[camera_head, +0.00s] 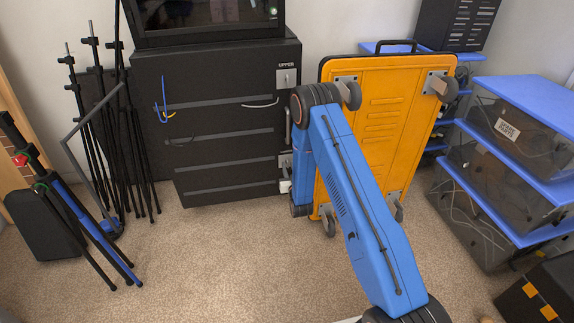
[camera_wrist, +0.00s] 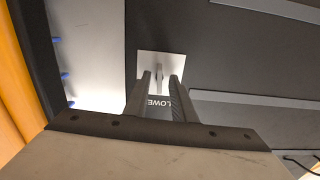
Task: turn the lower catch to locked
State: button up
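The lower catch (camera_wrist: 159,74) is a small grey lever on a pale square plate (camera_wrist: 150,62), fixed to a dark cabinet face. Part of the word "LOWER" shows upside down beside the plate. My gripper (camera_wrist: 161,78) is open, with one finger on each side of the lever and a gap visible between them. Whether either fingertip touches the lever cannot be told.
The upper catch (camera_head: 286,78) is higher on the cabinet. An orange wheeled cart (camera_head: 390,110) leans upright just right of my arm. Clear bins with blue lids (camera_head: 505,125) stack at right. Black stands (camera_head: 110,130) stand at left.

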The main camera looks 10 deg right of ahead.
jog(key=s, duration=0.5)
jog(key=shift+s, duration=0.4)
